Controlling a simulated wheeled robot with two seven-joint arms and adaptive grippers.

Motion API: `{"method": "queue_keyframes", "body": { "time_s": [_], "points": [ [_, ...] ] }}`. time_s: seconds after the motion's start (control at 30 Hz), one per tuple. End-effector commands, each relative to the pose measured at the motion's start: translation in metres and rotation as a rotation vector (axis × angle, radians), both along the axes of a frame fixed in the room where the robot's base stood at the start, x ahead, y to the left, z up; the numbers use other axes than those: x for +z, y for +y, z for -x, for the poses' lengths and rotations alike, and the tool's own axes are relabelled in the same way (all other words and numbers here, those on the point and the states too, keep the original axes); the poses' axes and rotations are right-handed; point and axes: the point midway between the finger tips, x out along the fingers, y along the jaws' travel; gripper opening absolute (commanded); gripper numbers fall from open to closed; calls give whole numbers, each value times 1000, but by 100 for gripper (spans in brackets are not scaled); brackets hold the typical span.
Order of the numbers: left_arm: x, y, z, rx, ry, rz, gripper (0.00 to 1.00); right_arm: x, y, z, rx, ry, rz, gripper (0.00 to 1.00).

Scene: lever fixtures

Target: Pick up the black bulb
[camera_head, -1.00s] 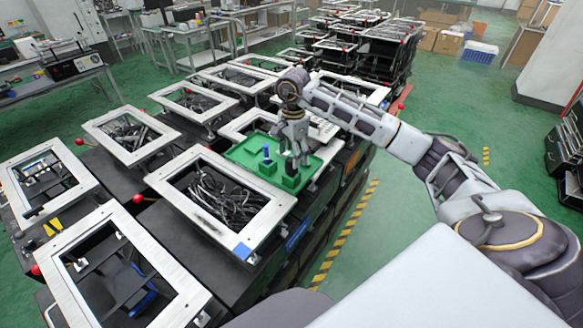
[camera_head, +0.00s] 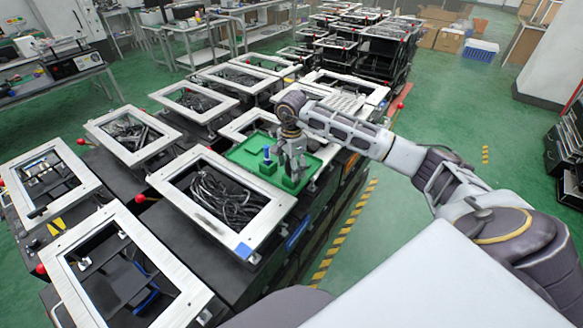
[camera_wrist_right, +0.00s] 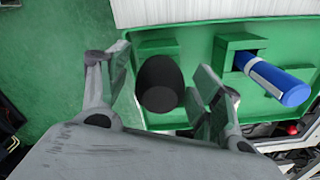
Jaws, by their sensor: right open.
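The black bulb (camera_wrist_right: 160,83) shows in the right wrist view as a dark rounded shape in front of a green block in the green tray (camera_wrist_right: 195,50). My right gripper (camera_wrist_right: 158,92) is open, with one finger on each side of the bulb. I cannot tell whether either finger touches it. In the head view my right gripper (camera_head: 294,172) points down over the right part of the green tray (camera_head: 245,152), and I cannot make out the bulb there. My left gripper is not in view.
A blue cylinder (camera_wrist_right: 275,82) sits in a green holder, right of the bulb in the wrist view. A green block (camera_head: 293,183) stands by the gripper's tips in the head view. White-framed boxes of cables (camera_head: 220,195) surround the tray.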

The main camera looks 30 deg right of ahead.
Motion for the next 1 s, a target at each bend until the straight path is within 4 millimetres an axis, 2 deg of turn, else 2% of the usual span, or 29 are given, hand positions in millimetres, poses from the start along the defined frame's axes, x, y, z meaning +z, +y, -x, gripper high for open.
{"method": "queue_keyframes", "body": {
  "time_s": [0.4, 0.77, 1.0],
  "points": [
    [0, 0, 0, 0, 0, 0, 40, 0, 0, 0, -1, 0, 0, 65],
    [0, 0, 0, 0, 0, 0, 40, 0, 0, 0, -1, 0, 0, 19],
    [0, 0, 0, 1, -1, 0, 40, 0, 0, 0, -1, 0, 0, 18]
  ]
}}
